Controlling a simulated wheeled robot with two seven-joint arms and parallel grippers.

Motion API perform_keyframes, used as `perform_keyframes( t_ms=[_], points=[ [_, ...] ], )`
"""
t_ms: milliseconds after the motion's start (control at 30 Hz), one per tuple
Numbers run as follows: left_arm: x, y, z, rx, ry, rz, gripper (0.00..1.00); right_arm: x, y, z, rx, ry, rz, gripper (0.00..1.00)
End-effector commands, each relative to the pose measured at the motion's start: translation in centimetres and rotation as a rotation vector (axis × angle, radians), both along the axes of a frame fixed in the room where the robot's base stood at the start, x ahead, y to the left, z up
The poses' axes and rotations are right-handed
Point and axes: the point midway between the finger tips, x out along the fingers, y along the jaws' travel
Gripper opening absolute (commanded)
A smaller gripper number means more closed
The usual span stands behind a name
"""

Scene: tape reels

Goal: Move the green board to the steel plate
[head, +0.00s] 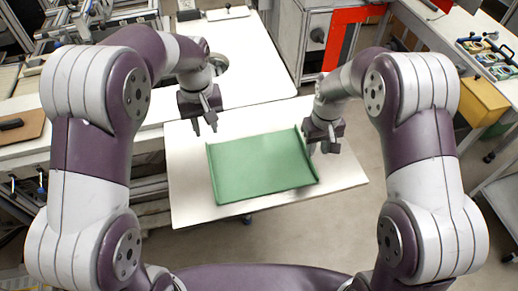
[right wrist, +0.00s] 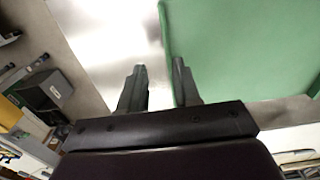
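The green board (head: 262,168), a shallow tray-like sheet with raised edges, lies on a pale flat top (head: 190,200) in the head view. In the right wrist view the board (right wrist: 235,50) fills the upper right, and the surface beside it (right wrist: 110,40) looks shiny, like metal. I cannot tell whether this is the steel plate. My left gripper (head: 204,129) is open and empty above the board's far left corner. My right gripper (head: 326,146) is at the board's right edge. Its fingers (right wrist: 160,88) are apart, with the edge in line between them; contact is unclear.
Grey floor (head: 345,205) is open at the front right.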

Motion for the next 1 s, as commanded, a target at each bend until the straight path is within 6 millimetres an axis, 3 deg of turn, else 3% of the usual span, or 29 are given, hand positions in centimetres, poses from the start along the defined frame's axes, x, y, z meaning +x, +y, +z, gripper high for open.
perform_keyframes(
  t_ms=[200, 333, 933, 1000],
  points=[
    [0.0, 0.0, 0.0, 0.000, 0.000, 0.000, 0.32, 0.0, 0.0, 5.4, 0.000, -0.003, 0.000, 0.32],
    [0.0, 0.0, -0.1, 0.000, 0.000, 0.000, 0.32, 0.0, 0.0, 7.2, 0.001, -0.002, 0.000, 0.32],
    [0.2, 0.0, -0.1, -0.001, -0.011, -0.021, 0.32, 0.1, 0.0, 7.6, 0.001, -0.009, -0.009, 0.32],
    [0.0, 0.0, -1.2, -0.003, -0.036, -0.092, 0.32, -0.2, 0.0, 6.5, 0.005, -0.032, -0.037, 0.32]
  ],
)
